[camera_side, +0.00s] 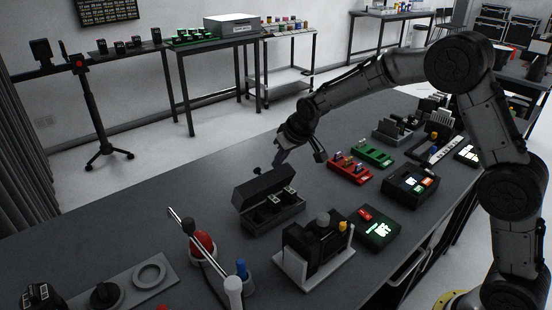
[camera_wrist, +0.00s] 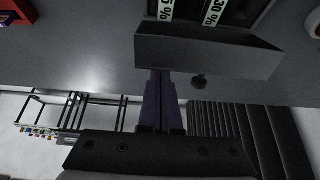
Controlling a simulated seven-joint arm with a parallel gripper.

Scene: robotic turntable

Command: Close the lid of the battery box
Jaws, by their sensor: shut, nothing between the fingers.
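The black battery box (camera_side: 285,217) stands on the dark table. Its lid (camera_side: 263,187) is open and stands up along the box's far side. Batteries (camera_side: 275,199) show inside. In the wrist view, the lid (camera_wrist: 212,55) crosses the upper middle, and two white battery labels ending in "5 %" and "30 %" show beyond it. A small dark knob (camera_wrist: 199,82) sticks out near the lid; it also shows in the side view (camera_side: 258,169). My gripper (camera_side: 279,165) is shut and empty, just behind the lid. Its fingertips (camera_wrist: 161,72) look close to the lid's edge; contact cannot be told.
A black device in a white stand (camera_side: 303,270) is in front of the box. A red rack (camera_side: 349,169) and a green rack (camera_side: 373,155) lie to the right. A rod assembly with a red knob (camera_side: 203,244) is front left. The table left of the box is clear.

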